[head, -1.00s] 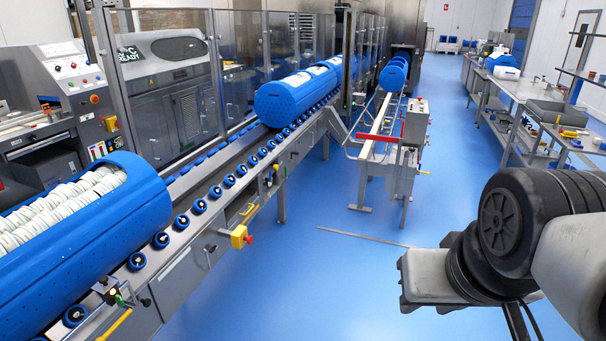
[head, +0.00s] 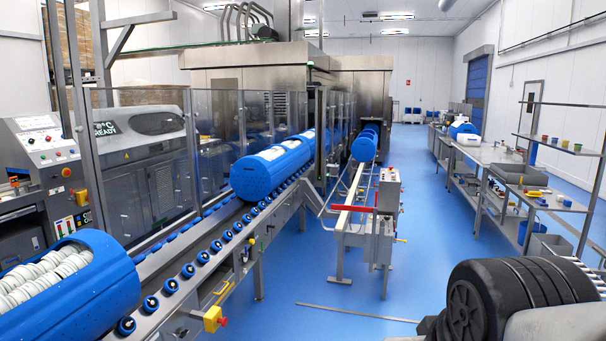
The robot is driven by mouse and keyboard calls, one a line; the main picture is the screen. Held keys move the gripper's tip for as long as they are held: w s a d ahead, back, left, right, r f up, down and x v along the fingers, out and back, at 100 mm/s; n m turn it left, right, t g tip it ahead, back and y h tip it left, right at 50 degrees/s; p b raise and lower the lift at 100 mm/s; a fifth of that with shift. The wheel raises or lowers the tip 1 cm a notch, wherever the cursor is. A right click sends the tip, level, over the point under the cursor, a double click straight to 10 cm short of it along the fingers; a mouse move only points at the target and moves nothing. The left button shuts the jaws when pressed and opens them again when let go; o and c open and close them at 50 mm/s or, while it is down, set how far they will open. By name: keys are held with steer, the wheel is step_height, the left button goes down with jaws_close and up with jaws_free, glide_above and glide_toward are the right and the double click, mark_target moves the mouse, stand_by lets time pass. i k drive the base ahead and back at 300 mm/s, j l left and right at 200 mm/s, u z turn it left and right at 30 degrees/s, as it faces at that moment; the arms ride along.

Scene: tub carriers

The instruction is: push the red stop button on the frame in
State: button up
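A red button (head: 223,321) sits on the right side of a small yellow box (head: 212,318). The box is mounted on the side of the conveyor frame (head: 181,322), low in the picture. A smaller yellow-and-red fitting (head: 243,254) shows farther along the same frame, too small to make out. My gripper is not in view. Only dark and grey links of my own arm show at the lower right, apart from the button.
Blue perforated tubs (head: 272,172) ride on the conveyor's blue rollers; the nearest tub (head: 105,280) holds pale round items. A stand with a control box (head: 389,189) is at the middle right. Blue floor (head: 330,270) is open between. A bench (head: 500,155) lines the right.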

mark_target(225, 321)
steer(key=i+j+z, duration=0.35)
steer(key=i+j, duration=1.35)
